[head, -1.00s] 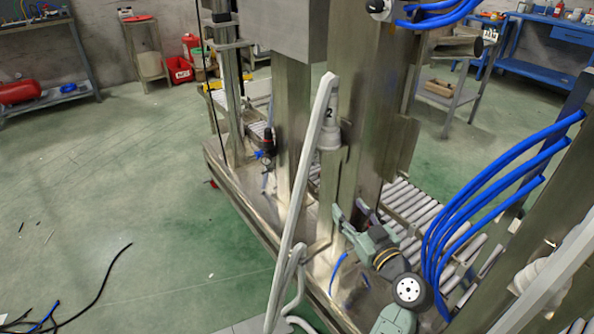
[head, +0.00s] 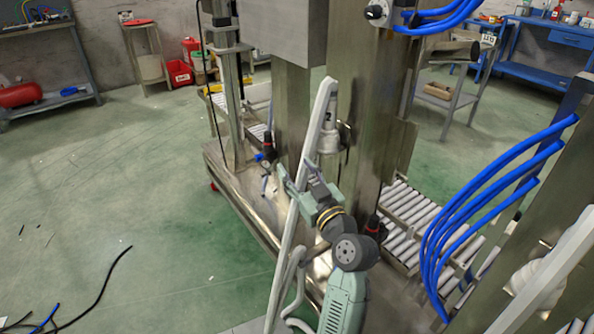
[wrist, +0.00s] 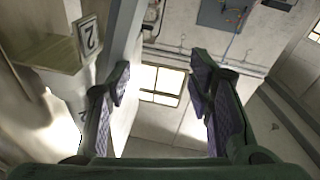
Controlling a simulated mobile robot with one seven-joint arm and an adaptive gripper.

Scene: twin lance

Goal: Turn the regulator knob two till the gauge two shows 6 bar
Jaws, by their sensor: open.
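Two small dark regulators with red parts show in the head view. One (head: 268,140) stands at the left upright, and the other (head: 373,226) is low at the right of the middle column, just behind my arm. I cannot tell their numbers, and no gauge dial is readable. My gripper (head: 301,180) is open and empty, in front of the middle column between the two regulators, apart from both as far as I can see. In the wrist view its open fingers (wrist: 160,92) have nothing between them. A plate marked 2 (wrist: 88,37) shows at upper left there.
A pale slanted bar (head: 309,150) runs close beside my gripper, with a white fitting marked 2 (head: 328,120) behind it. Blue hoses (head: 470,205) hang at the right. A roller conveyor (head: 410,215) lies behind. The green floor (head: 130,200) at left is mostly clear.

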